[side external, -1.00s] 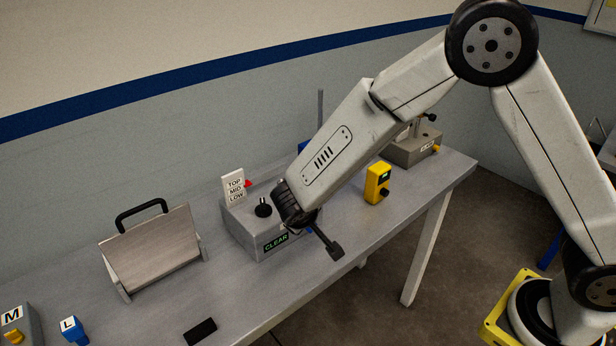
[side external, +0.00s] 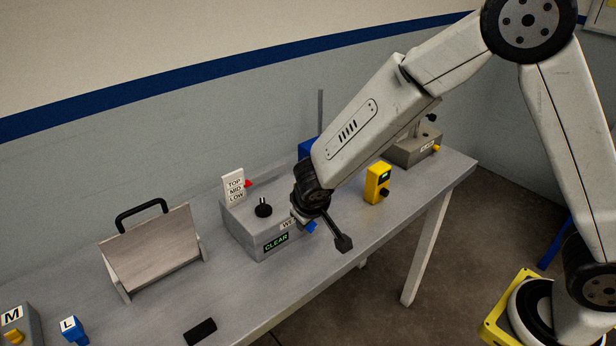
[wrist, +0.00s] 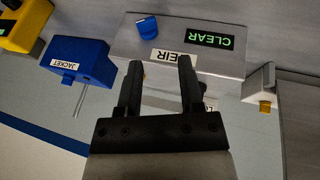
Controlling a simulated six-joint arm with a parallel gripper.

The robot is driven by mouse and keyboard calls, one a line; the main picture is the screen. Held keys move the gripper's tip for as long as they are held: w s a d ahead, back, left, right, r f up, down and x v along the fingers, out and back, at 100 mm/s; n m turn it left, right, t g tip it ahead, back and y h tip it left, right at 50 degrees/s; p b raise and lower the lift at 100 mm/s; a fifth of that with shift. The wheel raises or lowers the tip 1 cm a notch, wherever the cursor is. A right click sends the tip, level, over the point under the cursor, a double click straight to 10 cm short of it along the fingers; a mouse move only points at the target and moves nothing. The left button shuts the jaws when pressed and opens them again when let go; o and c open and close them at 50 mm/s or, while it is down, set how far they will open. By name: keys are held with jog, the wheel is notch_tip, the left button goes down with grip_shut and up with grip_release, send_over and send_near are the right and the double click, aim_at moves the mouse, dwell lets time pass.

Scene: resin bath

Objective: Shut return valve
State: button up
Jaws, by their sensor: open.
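A grey box (side external: 262,236) stands mid-table with a green CLEAR display (side external: 276,242), a WEIR label, a black knob (side external: 263,210) on top and a TOP/MID/LOW sign (side external: 233,187). A blue knob (side external: 311,227) shows at its right end, and also in the wrist view (wrist: 147,25). No label reading "return" is legible, so I cannot tell which part is the return valve. My gripper (wrist: 160,62) is open and empty, its two black fingers pointing toward the box by the WEIR label. Contact is not clear. In the side view my wrist covers part of the box.
A blue JACKET box (wrist: 80,60) and a yellow unit (side external: 377,184) stand right of the grey box in the side view. A tilted panel with a black handle (side external: 141,214) stands left. A black block (side external: 200,332) lies at the front edge. Some front table is clear.

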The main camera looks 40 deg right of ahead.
jog(key=f+y, duration=0.1)
jog(key=s+f+m+y, duration=0.1)
jog(key=f+y, duration=0.1)
jog(key=shift+s+f+y, duration=0.15)
jog(key=shift+s+y, duration=0.05)
jog(key=shift+y, duration=0.1)
jog(key=shift+s+f+m+t+y, duration=0.25)
jog(key=shift+m+t+y, duration=0.25)
jog(key=shift+y, duration=0.3)
jog(key=shift+s+d+m+t+y, duration=0.15)
jog(key=shift+m+t+y, duration=0.3)
jog(key=shift+y, duration=0.25)
jog(key=s+d+r+m+t+y, duration=0.2)
jog(key=d+r+m+t, duration=0.45)
jog(key=r+t, duration=0.2)
send_near(314, 229)
jog(key=shift+w+a+r, duration=0.35)
jog(key=shift+w+r, duration=0.1)
jog(key=shift+w, duration=0.25)
jog(key=shift+f, duration=0.65)
jog(key=shift+w, duration=0.15)
jog(key=shift+x, duration=3.8)
